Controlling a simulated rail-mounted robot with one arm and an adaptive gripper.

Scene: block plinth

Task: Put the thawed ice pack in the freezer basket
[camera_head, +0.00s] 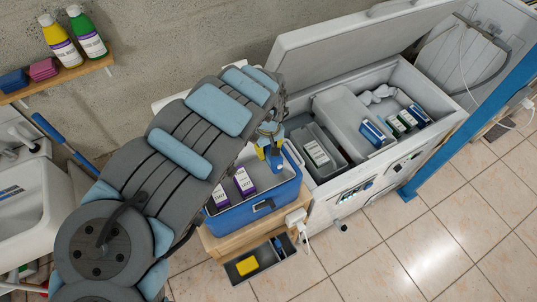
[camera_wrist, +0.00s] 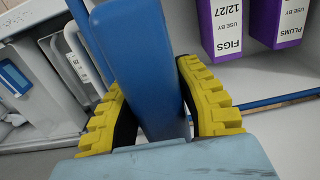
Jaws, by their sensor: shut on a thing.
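My gripper (camera_head: 271,150) hangs over the blue cooler (camera_head: 265,207). Its yellow fingers also show in the wrist view (camera_wrist: 160,110), shut on a long blue slab, the ice pack (camera_wrist: 138,70), one on each side. In the head view the held ice pack (camera_head: 276,163) is small and partly hidden by the fingers. The open chest freezer (camera_head: 393,168) stands to the right. A grey basket (camera_head: 335,147) sits at its left end, with a white-labelled item (camera_head: 317,153) inside. I cannot tell from sight whether the pack is thawed.
Purple cartons labelled figs (camera_wrist: 222,28) and plums (camera_wrist: 285,22) stand in the cooler. Blue packs (camera_head: 372,133) and other labelled boxes (camera_head: 398,124) lie on the freezer's right side. The raised lid (camera_head: 345,42) stands behind. A dark tray (camera_head: 258,262) sits below the cooler.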

